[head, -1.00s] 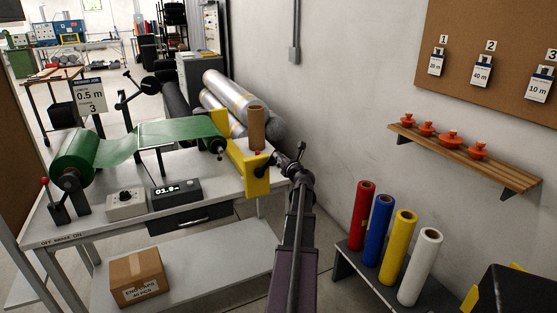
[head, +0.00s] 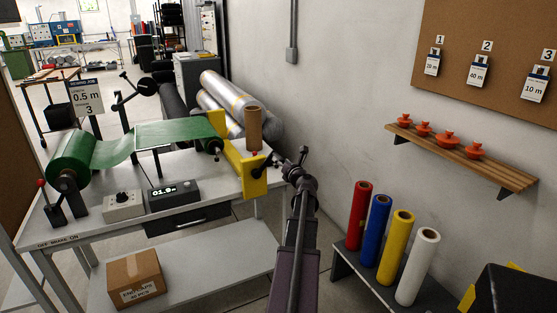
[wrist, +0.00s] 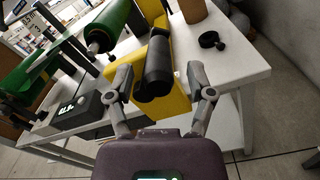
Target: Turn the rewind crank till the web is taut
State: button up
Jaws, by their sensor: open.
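The green web (head: 105,148) runs from a large green roll (head: 72,160) at the left, dips, then crosses to the yellow stand (head: 248,172) at the right of the bench. A green roller end also shows in the wrist view (wrist: 105,28). The crank's black handle (wrist: 158,66) lies in front of the yellow stand in the wrist view. My gripper (wrist: 160,78) is open, with one finger on each side of this handle; I cannot tell whether either touches it. In the head view my gripper (head: 284,160) is small and partly hidden by my arm beside the yellow stand.
A brown cardboard core (head: 253,128) stands behind the yellow stand. A digital counter (head: 172,193) and a dial box (head: 123,207) sit at the bench front. A low shelf with coloured rolls (head: 395,246) stands at the right.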

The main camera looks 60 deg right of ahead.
jog(key=v, duration=0.8)
jog(key=shift+s, duration=0.2)
jog(key=shift+a, duration=0.15)
jog(key=w+a+f+n+y+p, duration=0.25)
jog(key=w+a+n+y, duration=0.55)
jog(key=w+a+n, duration=0.7)
jog(key=w+a+f+n+g+y+p, duration=0.15)
jog(key=w+a+n, duration=0.3)
jog(key=a, duration=0.55)
jog(key=w+a+f+n+g+y+p, duration=0.1)
jog(key=w+a+n+g+y, duration=0.2)
jog(key=w+a, duration=0.45)
jog(key=s+a+f+n+g+y+p, duration=0.1)
jog(key=a+n+g+p, duration=0.1)
jog(key=a+n, duration=0.6)
jog(key=a+f+n+g+y+p, duration=0.1)
jog(key=a+n+g, duration=0.3)
jog(key=a, duration=0.8)
jog(key=s+a+n+g+h+p, duration=0.2)
jog(key=s+a+n, duration=0.1)
jog(key=a+n, duration=0.4)
jog(key=s+a+n+g+h+p, duration=0.2)
jog(key=s+a+n, duration=0.2)
jog(key=a+n, duration=0.2)
jog(key=a, duration=0.2)
jog(key=shift+a+r+n, duration=0.15)
jog(key=shift+a+n, duration=0.2)
